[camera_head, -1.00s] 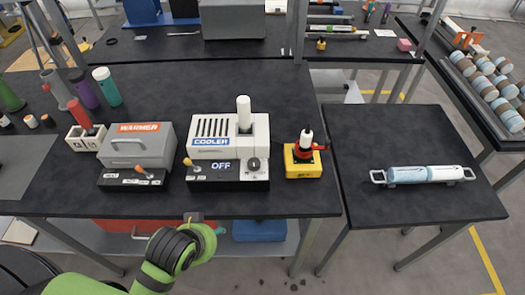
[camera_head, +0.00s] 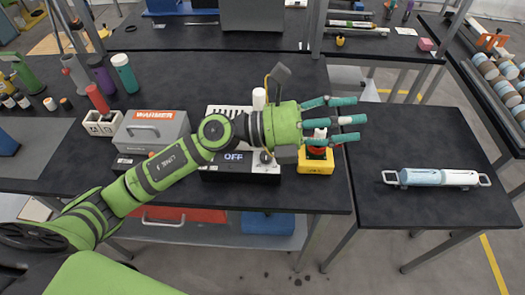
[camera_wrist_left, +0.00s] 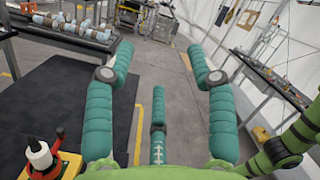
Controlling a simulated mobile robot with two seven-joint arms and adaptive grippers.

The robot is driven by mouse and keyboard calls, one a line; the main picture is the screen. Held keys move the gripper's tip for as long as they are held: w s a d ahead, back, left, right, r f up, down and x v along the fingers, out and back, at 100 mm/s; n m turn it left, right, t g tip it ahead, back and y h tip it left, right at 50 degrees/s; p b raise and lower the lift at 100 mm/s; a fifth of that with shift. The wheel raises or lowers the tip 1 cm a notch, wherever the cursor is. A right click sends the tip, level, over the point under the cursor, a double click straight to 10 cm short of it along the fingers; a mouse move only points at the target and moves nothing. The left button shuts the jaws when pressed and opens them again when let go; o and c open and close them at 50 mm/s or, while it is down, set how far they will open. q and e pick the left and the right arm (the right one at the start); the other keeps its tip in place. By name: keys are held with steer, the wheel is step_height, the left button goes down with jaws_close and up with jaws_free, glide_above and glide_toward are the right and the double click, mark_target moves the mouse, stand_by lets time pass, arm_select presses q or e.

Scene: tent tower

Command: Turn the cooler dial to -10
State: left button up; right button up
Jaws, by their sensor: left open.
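The cooler (camera_head: 234,157) is on the dark table, with "OFF" on its display. My left arm crosses in front of it and hides much of its white body and its label. Its dial (camera_head: 266,157) shows partly, just below my left wrist. My left gripper (camera_head: 345,119) is open and empty, with its teal fingers pointing right, above and past the cooler. It hangs over the yellow box with a red and white top (camera_head: 315,165), and the fingers partly cover that top. The spread fingers also show in the left wrist view (camera_wrist_left: 158,75). My right gripper is out of view.
The warmer (camera_head: 152,132) stands left of the cooler, beside a white holder (camera_head: 103,124) and upright coloured tubes. Bare tabletop lies behind the cooler.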

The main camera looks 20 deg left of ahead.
arm_select(q)
step_height(320, 180, down, 4)
steer(key=m+g+y, duration=0.3)
steer(key=m, duration=0.1)
steer(key=m+g+y, duration=0.1)
steer(key=m+y, duration=0.3)
steer(key=y, duration=0.8)
glide_toward(265, 156)
step_height(265, 156, down, 2)
steer(key=p+x, duration=0.1)
steer(key=x, duration=0.1)
steer(key=p+x, duration=0.1)
steer(key=x, duration=0.1)
steer(key=p+x, duration=0.1)
steer(key=x, duration=0.1)
steer(key=shift+w+d+r, duration=0.15)
steer(key=shift+w+d, duration=0.1)
steer(key=shift+w, duration=0.05)
steer(key=shift+d+f, duration=0.15)
steer(key=shift+f, duration=0.3)
steer(key=c, duration=1.1)
